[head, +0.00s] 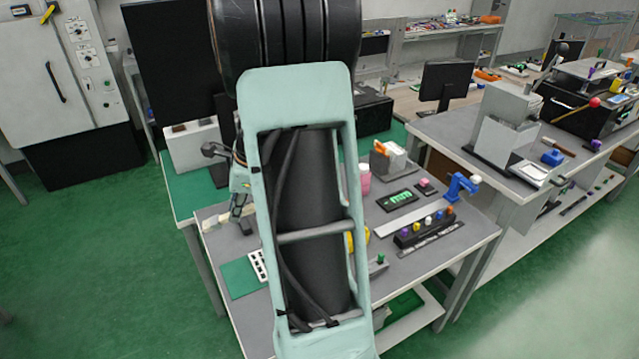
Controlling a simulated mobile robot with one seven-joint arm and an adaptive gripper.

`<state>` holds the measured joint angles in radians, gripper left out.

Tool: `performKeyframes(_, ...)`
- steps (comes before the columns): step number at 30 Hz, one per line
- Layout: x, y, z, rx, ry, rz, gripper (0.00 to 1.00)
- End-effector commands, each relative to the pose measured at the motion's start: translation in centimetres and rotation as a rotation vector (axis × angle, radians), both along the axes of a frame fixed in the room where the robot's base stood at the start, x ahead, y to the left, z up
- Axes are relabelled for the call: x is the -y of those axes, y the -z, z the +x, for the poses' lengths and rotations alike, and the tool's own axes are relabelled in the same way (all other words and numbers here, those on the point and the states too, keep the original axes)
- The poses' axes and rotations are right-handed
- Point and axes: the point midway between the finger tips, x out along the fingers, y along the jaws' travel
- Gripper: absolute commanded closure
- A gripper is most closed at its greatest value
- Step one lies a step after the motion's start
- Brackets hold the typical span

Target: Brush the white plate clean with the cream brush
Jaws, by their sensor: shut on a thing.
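My gripper (239,208) shows small and partly covered behind the left side of my arm, low over the left end of the grey bench. It is shut on a small pale thing at its fingertips, which I take as the cream brush (214,222); its shape is hard to make out. I cannot tell whether the brush touches anything.
The green mat (239,279) lies at the bench's front left. Right of my arm stand a black block with coloured knobs (424,229), a blue lever (461,186), a pink cup (364,179) and a partly hidden yellow thing (364,240). A monitor (445,82) stands behind.

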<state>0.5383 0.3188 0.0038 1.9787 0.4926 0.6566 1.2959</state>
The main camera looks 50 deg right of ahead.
Motion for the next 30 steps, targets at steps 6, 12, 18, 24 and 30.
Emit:
performKeyframes(6, 4.9, 0.2, -1.9, -0.031, -0.200, -0.167, 1.00)
performKeyframes(12, 9.2, 0.6, -4.0, -0.027, -0.363, -0.311, 1.00)
performKeyframes(18, 12.6, 0.9, -5.8, -0.004, -0.492, -0.427, 1.00)
performKeyframes(24, 14.6, 1.1, -7.1, 0.019, -0.576, -0.500, 1.00)
performKeyframes(30, 16.4, 1.2, -8.2, 0.042, -0.644, -0.559, 1.00)
